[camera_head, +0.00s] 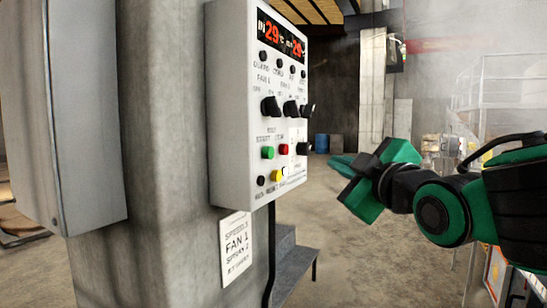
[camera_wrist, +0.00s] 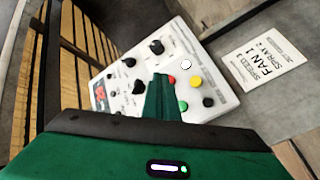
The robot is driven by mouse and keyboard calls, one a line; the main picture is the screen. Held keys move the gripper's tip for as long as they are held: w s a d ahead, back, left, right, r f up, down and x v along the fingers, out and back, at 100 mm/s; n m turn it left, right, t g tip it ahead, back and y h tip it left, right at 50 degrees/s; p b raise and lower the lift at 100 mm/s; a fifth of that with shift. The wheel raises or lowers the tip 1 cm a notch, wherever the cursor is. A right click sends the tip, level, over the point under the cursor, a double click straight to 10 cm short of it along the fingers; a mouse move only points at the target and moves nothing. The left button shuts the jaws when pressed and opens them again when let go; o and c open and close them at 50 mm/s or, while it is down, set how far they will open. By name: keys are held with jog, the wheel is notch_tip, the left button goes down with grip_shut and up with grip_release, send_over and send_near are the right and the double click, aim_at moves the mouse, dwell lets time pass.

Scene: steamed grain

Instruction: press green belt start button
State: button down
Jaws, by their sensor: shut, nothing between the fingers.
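A white control panel (camera_head: 232,110) hangs on a concrete pillar. Its round green button (camera_head: 267,152) is on the lower left, under a start label, with a red button (camera_head: 283,149) beside it. The green button also shows in the wrist view (camera_wrist: 182,106), just right of my fingers. My gripper (camera_head: 334,161) is shut and empty. In the head view it is to the right of the panel, at about the button's height, apart from it. In the wrist view the closed fingertips (camera_wrist: 161,77) overlap the panel and hide part of it.
A yellow button (camera_head: 277,175) and several black knobs (camera_head: 270,107) sit close to the green button. A paper sign (camera_head: 236,248) is on the pillar below. Grey steps (camera_head: 293,262) stand beneath the panel. The floor right of the panel looks clear.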

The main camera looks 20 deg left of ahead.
aim_at(268, 153)
jog(key=shift+s+a+r+n+y, duration=0.3)
jog(key=shift+s+a+r, duration=0.4)
jog(key=shift+a, duration=0.2)
jog(key=shift+a, duration=0.1)
jog(key=a, duration=0.8)
jog(key=shift+w+a, duration=0.25)
jog(key=shift+w, duration=0.15)
jog(key=shift+a, duration=0.15)
dwell(1.3)
jog(key=shift+a, duration=0.3)
